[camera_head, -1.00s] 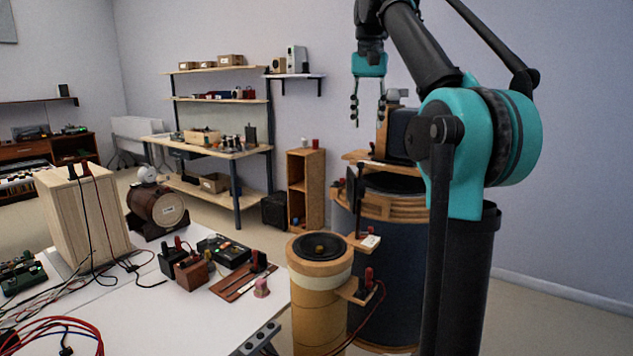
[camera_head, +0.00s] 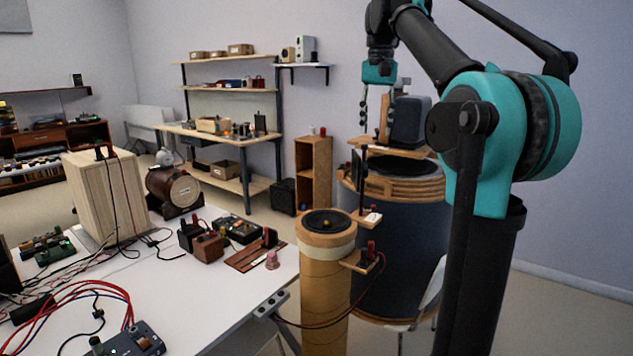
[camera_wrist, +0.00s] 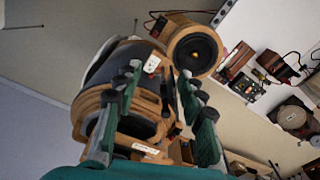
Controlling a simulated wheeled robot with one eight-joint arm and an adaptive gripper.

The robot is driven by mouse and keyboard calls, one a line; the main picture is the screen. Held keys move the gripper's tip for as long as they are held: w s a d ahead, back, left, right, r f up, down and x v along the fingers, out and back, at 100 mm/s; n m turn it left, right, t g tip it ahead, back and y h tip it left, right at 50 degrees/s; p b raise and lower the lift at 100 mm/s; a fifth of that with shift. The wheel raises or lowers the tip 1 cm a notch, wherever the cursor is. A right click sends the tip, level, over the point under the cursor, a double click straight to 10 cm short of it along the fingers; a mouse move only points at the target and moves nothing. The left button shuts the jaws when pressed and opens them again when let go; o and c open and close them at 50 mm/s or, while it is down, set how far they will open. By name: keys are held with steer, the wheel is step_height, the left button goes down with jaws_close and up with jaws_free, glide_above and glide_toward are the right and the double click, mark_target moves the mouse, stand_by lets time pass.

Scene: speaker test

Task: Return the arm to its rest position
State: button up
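My arm rises from its dark post on the right in the head view, folds at the teal joint, and reaches left and up. My gripper (camera_head: 377,125) hangs from it, pointing down, at the upper middle. Its two fingers are apart with nothing between them. It hangs near the top of the large dark-blue speaker cylinder (camera_head: 402,250). In the wrist view the two green-and-black fingers (camera_wrist: 160,78) are spread, with wooden speaker parts seen beyond them. No held object shows.
A slim wooden speaker (camera_head: 328,275) stands before the large cylinder. The white table (camera_head: 205,300) on the left holds cables, a wooden box (camera_head: 105,195) and small devices. Shelves (camera_head: 230,130) stand at the back. Bare wall and floor lie to the right.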

steer(key=s+d+f+n+t, duration=0.1)
steer(key=s+f, duration=0.1)
steer(key=f, duration=1.1)
steer(key=s+d+f+n+t, duration=0.1)
steer(key=s+f, duration=0.2)
steer(key=f, duration=1)
steer(key=s+d+f+t, duration=0.1)
steer(key=s+f, duration=0.8)
steer(key=f, duration=0.2)
steer(key=s+f+n, duration=0.1)
steer(key=s+f, duration=0.7)
steer(key=f, duration=0.3)
steer(key=shift+s+d+f+t, duration=0.15)
steer(key=shift+s+d+t, duration=0.2)
steer(key=shift+s+t, duration=0.05)
